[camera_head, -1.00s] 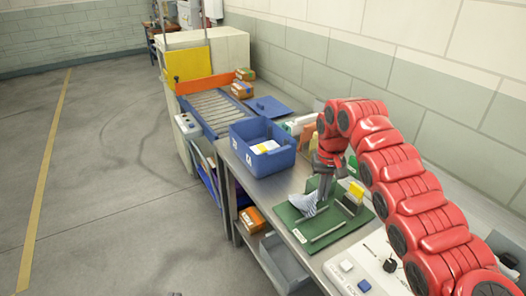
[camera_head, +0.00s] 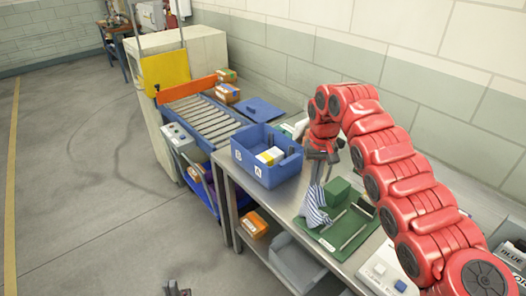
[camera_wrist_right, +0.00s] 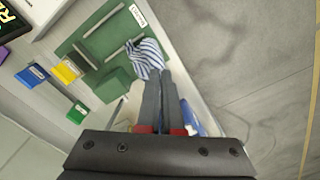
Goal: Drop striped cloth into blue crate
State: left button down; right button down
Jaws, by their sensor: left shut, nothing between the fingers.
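The striped cloth (camera_head: 313,206), blue and white, hangs bunched below my right gripper (camera_head: 319,181), over the green tray. In the right wrist view the cloth (camera_wrist_right: 147,57) is at the tips of my right gripper (camera_wrist_right: 159,72), whose fingers are close together on it. The blue crate (camera_head: 250,172) stands on the bench to the left of the cloth, open at the top, with white, yellow and dark items inside. My left gripper (camera_head: 178,290) is low at the bottom edge, shut and empty, away from the bench.
The green tray (camera_head: 313,233) bears metal bars and a green block (camera_head: 337,190). A blue lid (camera_head: 258,109) lies behind the crate. A roller conveyor (camera_head: 205,115) and orange boxes (camera_head: 228,93) are at the back. A grey bin (camera_head: 293,262) sits below the bench.

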aim_at(248, 142)
jog(key=i+j+z, duration=0.1)
jog(key=i+j, duration=0.15)
jog(key=i+j+z, duration=0.1)
jog(key=i+j, duration=0.15)
jog(key=j, duration=0.2)
jog(key=i+j+z, duration=0.25)
jog(key=i+j, duration=0.25)
jog(key=j, duration=0.25)
jog(key=i+l+z, duration=0.1)
jog(key=i+l, duration=0.15)
jog(key=l, duration=0.2)
